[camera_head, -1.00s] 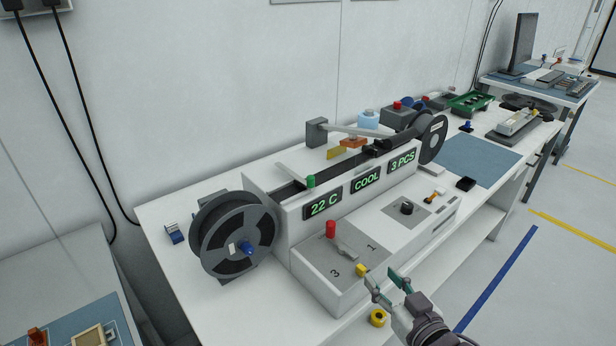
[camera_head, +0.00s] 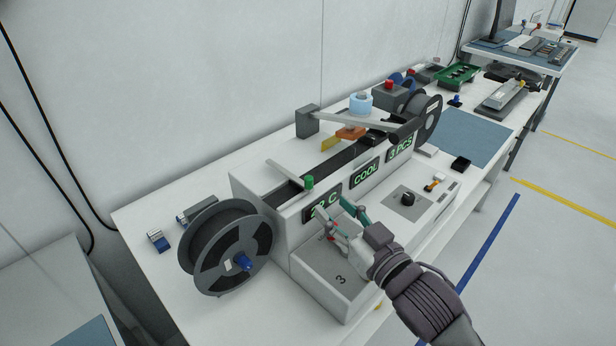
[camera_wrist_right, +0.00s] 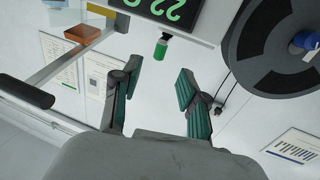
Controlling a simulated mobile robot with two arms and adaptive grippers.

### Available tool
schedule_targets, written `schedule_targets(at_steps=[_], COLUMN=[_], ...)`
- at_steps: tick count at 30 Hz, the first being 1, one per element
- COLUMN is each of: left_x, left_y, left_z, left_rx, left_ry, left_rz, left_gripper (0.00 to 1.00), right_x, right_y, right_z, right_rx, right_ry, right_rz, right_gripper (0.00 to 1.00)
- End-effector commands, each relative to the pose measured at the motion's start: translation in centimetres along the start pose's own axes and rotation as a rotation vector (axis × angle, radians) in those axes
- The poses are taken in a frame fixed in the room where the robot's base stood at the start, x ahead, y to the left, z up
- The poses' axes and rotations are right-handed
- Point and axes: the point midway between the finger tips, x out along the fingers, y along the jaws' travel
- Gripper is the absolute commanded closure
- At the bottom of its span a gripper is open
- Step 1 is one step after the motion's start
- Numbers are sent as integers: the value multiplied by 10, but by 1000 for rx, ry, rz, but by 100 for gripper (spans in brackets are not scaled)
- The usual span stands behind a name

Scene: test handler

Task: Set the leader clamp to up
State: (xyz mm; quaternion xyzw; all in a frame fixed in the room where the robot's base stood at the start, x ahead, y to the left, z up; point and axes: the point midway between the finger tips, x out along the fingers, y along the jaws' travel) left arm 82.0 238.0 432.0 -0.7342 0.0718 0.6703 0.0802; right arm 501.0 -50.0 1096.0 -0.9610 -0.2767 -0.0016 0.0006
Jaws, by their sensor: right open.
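A pale bar (camera_head: 284,172) with a green knob (camera_head: 309,182) at its near end lies over the left part of the tape machine's track. It looks like the leader clamp, though no label shows. My right gripper (camera_head: 333,208) is open and empty in front of the machine's display panel, below and to the right of the green knob. In the right wrist view the green knob (camera_wrist_right: 161,48) shows beyond and between the open fingertips (camera_wrist_right: 159,70), apart from them. My left gripper is not in view.
A dark reel (camera_head: 230,258) stands left of the machine. My right gripper partly hides the 22 C display and a red-handled lever (camera_head: 330,237) on the front deck. A long arm (camera_head: 355,122) spans the track at the back. A black knob (camera_head: 407,199) sits further right.

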Motion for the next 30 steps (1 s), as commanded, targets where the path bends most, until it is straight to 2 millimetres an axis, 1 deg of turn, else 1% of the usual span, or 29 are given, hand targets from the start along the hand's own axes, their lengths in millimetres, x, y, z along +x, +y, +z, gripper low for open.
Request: schedule_targets(at_steps=[1,5,9,12,17,26,29,30], left_x=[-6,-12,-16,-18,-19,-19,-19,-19], left_y=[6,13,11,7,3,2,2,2], left_z=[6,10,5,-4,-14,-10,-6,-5], left_rx=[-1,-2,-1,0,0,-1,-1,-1], left_ry=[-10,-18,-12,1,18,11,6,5], left_rz=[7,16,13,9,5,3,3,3], left_gripper=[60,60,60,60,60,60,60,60], right_x=[13,41,66,79,90,92,92,92], right_y=[-1,-1,-1,0,0,0,0,0], right_z=[-4,-4,-3,-2,0,0,0,0], right_rx=[0,0,0,-1,-1,-1,0,-1], right_ry=[2,1,0,0,-1,-1,-1,-1], right_rz=[-1,-1,-1,0,0,-1,-1,-1], right_gripper=[57,57,57,57,57,57,72,78])
